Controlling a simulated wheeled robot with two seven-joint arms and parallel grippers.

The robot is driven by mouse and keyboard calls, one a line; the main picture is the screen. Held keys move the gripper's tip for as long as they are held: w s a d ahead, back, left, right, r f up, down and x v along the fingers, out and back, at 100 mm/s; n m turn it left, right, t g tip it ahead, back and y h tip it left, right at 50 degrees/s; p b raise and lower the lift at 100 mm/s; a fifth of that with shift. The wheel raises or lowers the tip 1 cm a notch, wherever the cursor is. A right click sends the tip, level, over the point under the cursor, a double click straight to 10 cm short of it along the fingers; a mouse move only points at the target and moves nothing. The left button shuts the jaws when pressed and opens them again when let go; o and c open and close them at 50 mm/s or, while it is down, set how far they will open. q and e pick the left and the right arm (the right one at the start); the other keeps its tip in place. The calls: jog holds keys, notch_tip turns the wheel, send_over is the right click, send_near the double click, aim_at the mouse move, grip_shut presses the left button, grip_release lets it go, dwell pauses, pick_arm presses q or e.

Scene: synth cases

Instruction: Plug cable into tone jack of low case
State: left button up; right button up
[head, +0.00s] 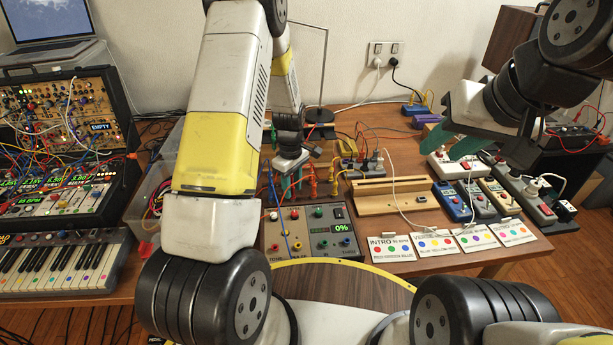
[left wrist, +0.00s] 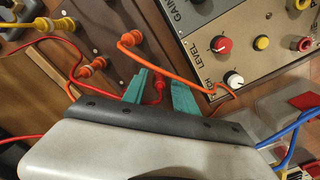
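The grey-panelled low case (head: 330,253) with knobs, jacks and a 0% display sits at the table's front. Small lettering by its lower left jacks seems to read TONE. My left gripper (head: 284,180) is behind it, above a dark panel of plugs. In the left wrist view, the green fingers of my left gripper (left wrist: 158,93) straddle a red plug (left wrist: 159,84), with gaps showing beside it. A red cable (left wrist: 62,62) and an orange cable (left wrist: 178,72) run close by. My right gripper (head: 452,143) hangs empty and open at right, above a white power strip.
A blue cable (head: 283,220) crosses the low case. Right of it are a wooden stand (head: 390,195), cards (head: 390,248) and small meters (head: 452,202). A clear bin (head: 150,195) stands left.

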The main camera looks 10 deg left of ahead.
aim_at(292, 186)
pick_arm(q)
grip_shut()
jog(key=shift+r, duration=0.2)
jog(key=shift+r, duration=1.8)
jog(key=shift+s, duration=0.1)
